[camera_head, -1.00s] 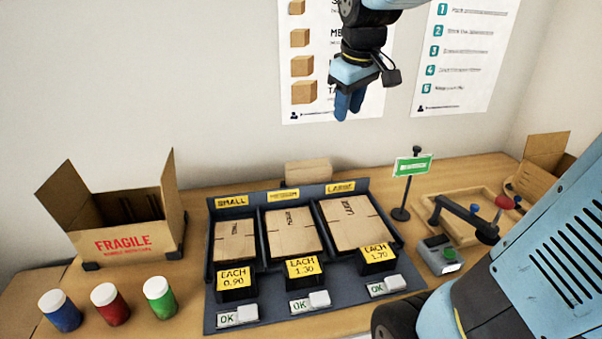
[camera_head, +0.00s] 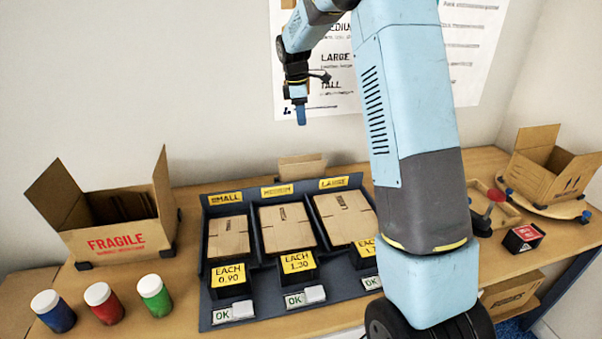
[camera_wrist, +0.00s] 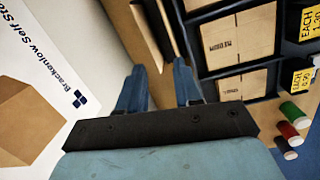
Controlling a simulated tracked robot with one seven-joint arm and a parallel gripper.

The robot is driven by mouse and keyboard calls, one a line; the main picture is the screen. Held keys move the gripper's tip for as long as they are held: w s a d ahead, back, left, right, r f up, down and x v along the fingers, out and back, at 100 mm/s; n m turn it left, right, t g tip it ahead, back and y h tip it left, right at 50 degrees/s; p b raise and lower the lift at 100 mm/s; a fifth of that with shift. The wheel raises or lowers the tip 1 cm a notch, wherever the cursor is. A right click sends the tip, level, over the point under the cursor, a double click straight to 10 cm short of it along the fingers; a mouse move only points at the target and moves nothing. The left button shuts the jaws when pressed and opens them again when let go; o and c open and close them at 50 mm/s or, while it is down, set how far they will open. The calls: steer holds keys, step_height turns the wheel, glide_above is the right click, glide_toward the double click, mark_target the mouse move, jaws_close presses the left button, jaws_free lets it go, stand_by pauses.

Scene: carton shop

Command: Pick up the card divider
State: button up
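A tan cardboard piece (camera_head: 302,168) stands upright behind the dark carton rack, near the wall; it looks like the card divider, but I cannot be sure. In the wrist view, a tan upright piece (camera_wrist: 146,35) shows just beyond my fingertips, beside the rack's back. My gripper (camera_head: 301,122) hangs pointing down, above that piece and apart from it. In the wrist view, the two blue fingers of my gripper (camera_wrist: 159,68) are spread with nothing between them.
The rack (camera_head: 255,255) holds flat cartons. An open FRAGILE box (camera_head: 120,240) stands at left, behind blue, red and green jars (camera_head: 103,303). Another open carton (camera_head: 552,172) is at the right. My arm hides part of the bench (camera_head: 485,165). The wall is close behind.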

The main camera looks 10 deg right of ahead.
mark_target(301, 161)
steer(key=w+f, duration=0.1)
steer(key=f, duration=0.5)
steer(key=w+f+n, duration=0.1)
steer(key=w+f, duration=0.1)
steer(key=f, duration=0.5)
steer(key=w+d+f+n, duration=0.1)
steer(key=f, duration=0.6)
steer(key=shift+w+d+f+g, duration=0.1)
steer(key=shift+w+f+g, duration=0.15)
steer(key=shift+w+g, duration=0.15)
jaws_close()
